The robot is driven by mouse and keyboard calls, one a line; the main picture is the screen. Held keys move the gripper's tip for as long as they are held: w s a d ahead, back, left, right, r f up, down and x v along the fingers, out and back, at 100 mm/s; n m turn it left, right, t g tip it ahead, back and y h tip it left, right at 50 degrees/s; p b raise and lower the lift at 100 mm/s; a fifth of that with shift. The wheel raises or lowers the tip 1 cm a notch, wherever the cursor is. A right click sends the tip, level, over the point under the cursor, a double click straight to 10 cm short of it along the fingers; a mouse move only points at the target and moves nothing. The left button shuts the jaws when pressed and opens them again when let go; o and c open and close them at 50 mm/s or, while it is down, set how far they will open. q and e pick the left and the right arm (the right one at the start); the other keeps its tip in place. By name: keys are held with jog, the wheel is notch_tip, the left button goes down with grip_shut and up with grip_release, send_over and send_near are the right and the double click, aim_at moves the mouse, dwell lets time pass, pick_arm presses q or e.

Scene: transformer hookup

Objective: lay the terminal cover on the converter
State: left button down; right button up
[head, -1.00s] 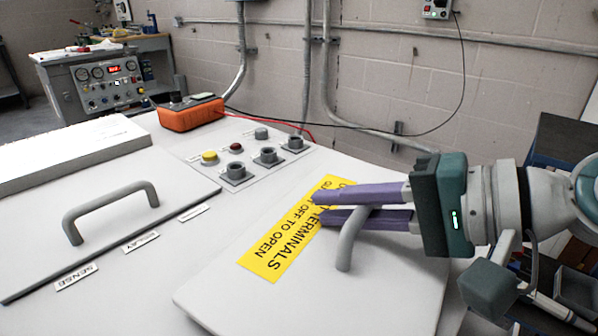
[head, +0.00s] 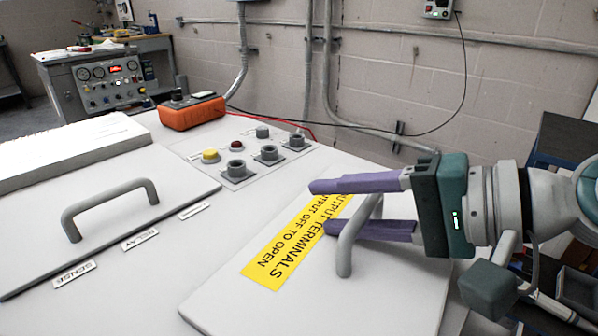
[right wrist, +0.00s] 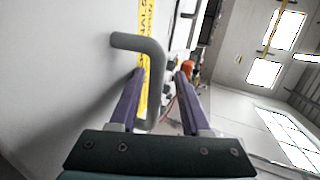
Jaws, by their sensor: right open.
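The terminal cover (head: 395,295) is a pale grey panel with a yellow label and a grey bar handle (head: 350,247). In the head view it lies on the right part of the converter's pale top (head: 150,275) and looks flat. Whether its far edge is seated is hidden. My right gripper (head: 320,208) is open, its purple fingers spread on either side of the cover's handle. The right wrist view shows the handle (right wrist: 153,85) between the two fingers (right wrist: 160,75). My left gripper is in neither view.
A second panel with its own handle (head: 108,205) lies on the left. Several grey sockets (head: 268,155), a yellow button (head: 210,156) and an orange meter (head: 192,111) with a red lead are behind the cover. A wall with conduits stands beyond.

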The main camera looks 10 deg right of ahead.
jog(key=shift+s+f, duration=0.1)
jog(key=shift+f, duration=0.15)
jog(key=shift+s+d+r, duration=0.2)
jog(key=shift+s+d, duration=0.1)
jog(key=shift+d, duration=0.1)
jog(key=v, duration=0.7)
jog(key=shift+s+d+r, duration=0.15)
jog(key=shift+d+r, duration=0.1)
jog(key=shift+s+d+r, duration=0.35)
jog(key=shift+d, duration=0.05)
jog(key=s+a+r+n+g+h+p, duration=0.1)
jog(key=s+a+r+n+g+p, duration=0.3)
jog(key=s+a+n+p, duration=0.5)
jog(key=s+d+r+n+g+h+p, duration=0.1)
jog(key=s+d+r+h+p, duration=0.7)
jog(key=p, duration=0.5)
notch_tip(320, 180, up, 36)
jog(key=w+d+h+p, duration=0.1)
jog(key=d+p, duration=0.1)
jog(key=p, duration=3.5)
jog(key=shift+w+g, duration=0.2)
jog(key=shift+g, duration=0.1)
